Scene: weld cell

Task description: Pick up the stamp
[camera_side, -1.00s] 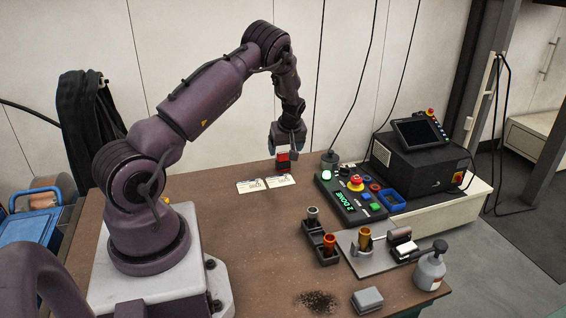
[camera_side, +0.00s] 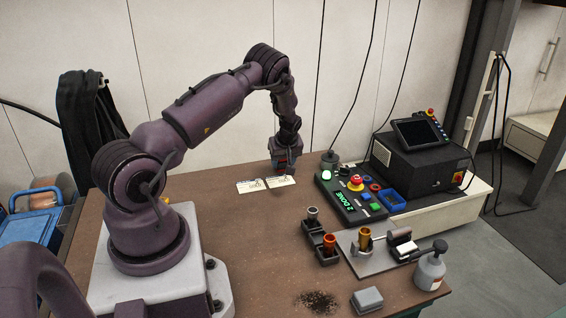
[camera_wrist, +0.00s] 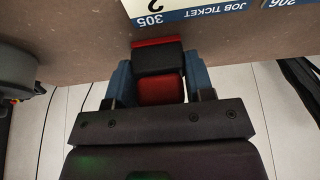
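The stamp, red and black, is between the blue fingers of my gripper in the wrist view (camera_wrist: 160,75). In the side view it stands at the back of the brown table, largely hidden by the fingers. My gripper (camera_side: 285,166) points down around it, and its fingertips show on either side of the stamp in the wrist view (camera_wrist: 158,60). The fingers sit close to its sides. I cannot tell whether they press on it.
Job ticket cards (camera_side: 265,184) lie just left of the stamp. A control panel (camera_side: 345,198) with buttons stands to the right. The table's middle left is clear.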

